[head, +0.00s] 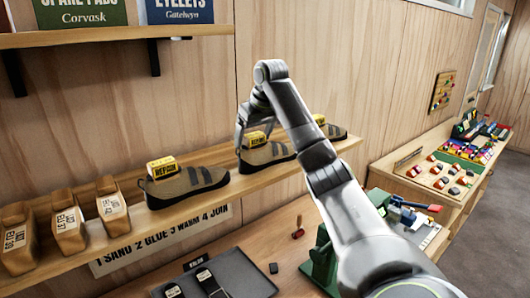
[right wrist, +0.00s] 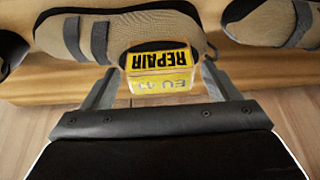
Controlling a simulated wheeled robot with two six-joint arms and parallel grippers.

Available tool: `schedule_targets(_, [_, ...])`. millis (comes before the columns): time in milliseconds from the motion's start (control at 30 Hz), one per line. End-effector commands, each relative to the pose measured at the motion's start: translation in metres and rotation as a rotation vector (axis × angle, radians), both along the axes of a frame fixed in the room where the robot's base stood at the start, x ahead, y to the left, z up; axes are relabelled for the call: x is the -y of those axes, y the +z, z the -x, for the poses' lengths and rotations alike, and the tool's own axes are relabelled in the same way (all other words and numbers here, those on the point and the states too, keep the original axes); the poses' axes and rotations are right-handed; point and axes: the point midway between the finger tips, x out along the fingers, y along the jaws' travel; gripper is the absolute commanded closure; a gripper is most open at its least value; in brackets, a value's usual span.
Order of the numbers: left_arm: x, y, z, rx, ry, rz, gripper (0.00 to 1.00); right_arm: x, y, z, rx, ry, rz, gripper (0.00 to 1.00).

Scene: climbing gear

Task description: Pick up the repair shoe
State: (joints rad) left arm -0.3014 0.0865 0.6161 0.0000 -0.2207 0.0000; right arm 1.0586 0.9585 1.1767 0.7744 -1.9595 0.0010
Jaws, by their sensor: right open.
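Several tan and grey shoes with dark straps stand in a row on the wooden shelf (head: 300,165), with yellow tags on them. The near shoe (head: 190,186) carries a tag reading REPAIR (head: 161,168). The middle shoe (head: 268,154) also has a yellow tag (head: 256,139), partly covered by my right gripper (head: 252,127). In the right wrist view my right gripper (right wrist: 160,70) is open, its fingers on either side of the yellow REPAIR tag (right wrist: 162,66) on a strapped shoe (right wrist: 95,36). Contact cannot be told. My left gripper is not in view.
Wooden shoe lasts (head: 66,228) stand at the shelf's left end. An upper shelf (head: 120,35) with boxes hangs above. Below is a bench with a dark tray (head: 245,276) and a green vise (head: 322,262). Another shoe (right wrist: 270,22) stands close by on the right in the right wrist view.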

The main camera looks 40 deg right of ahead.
Motion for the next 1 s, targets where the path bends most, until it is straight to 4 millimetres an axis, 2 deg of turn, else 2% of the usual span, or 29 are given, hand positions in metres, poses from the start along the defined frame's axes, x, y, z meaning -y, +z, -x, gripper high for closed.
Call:
schedule_targets(100, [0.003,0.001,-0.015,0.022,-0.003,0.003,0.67,0.0,-0.001,0.0,0.001,0.0,0.001,0.18])
schedule_targets(233, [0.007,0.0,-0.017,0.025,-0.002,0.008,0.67,0.0,-0.001,0.0,0.001,0.0,0.001,0.18])
schedule_targets(500, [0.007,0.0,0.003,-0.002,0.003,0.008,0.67,0.0,-0.001,0.0,0.001,0.0,0.001,0.54])
schedule_targets(633, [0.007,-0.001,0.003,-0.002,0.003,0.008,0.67,0.0,-0.001,0.0,0.001,0.0,0.001,0.71])
schedule_targets(1000, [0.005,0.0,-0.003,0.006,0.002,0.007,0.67,0.001,0.004,0.0,0.002,-0.002,0.002,0.71])
